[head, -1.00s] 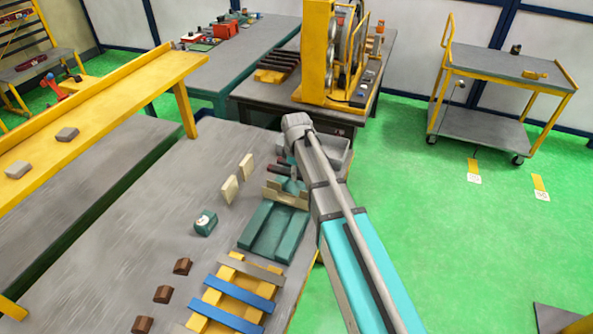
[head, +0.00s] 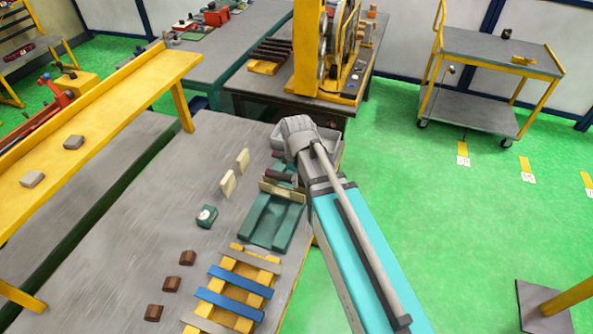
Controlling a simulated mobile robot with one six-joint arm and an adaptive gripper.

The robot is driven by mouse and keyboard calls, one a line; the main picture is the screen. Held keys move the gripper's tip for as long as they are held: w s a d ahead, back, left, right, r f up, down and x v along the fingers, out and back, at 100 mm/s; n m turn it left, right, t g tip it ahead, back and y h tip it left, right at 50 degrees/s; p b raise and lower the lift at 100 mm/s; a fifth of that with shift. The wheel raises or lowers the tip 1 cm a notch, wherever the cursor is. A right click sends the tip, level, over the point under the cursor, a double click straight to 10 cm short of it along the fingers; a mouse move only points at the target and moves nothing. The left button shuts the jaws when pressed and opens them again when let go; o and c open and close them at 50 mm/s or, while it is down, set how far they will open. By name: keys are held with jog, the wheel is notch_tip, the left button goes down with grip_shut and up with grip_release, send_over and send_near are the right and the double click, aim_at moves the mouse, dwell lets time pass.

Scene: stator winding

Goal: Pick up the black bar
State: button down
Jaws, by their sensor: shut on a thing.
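My gripper (head: 289,170) is at the far right end of the grey workbench (head: 150,210), mostly hidden beneath my wrist and arm. A dark bar (head: 280,177) shows at its left side, just behind the teal fixture (head: 272,222) with its tan upright plate (head: 282,190). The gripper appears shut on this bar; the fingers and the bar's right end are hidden. I cannot tell how far the bar is above the surface.
A grey tray (head: 332,134) lies behind my wrist. Two cream plates (head: 242,161), a teal block (head: 207,215) and a yellow rack with blue slats (head: 232,306) are on the bench. Several dark bars (head: 272,53) lie on a yellow holder behind. The bench's left-middle is clear.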

jog(key=shift+s, duration=0.15)
dwell(0.6)
jog(key=shift+f+b, duration=0.85)
jog(key=shift+b, duration=0.05)
jog(key=shift+s, duration=0.1)
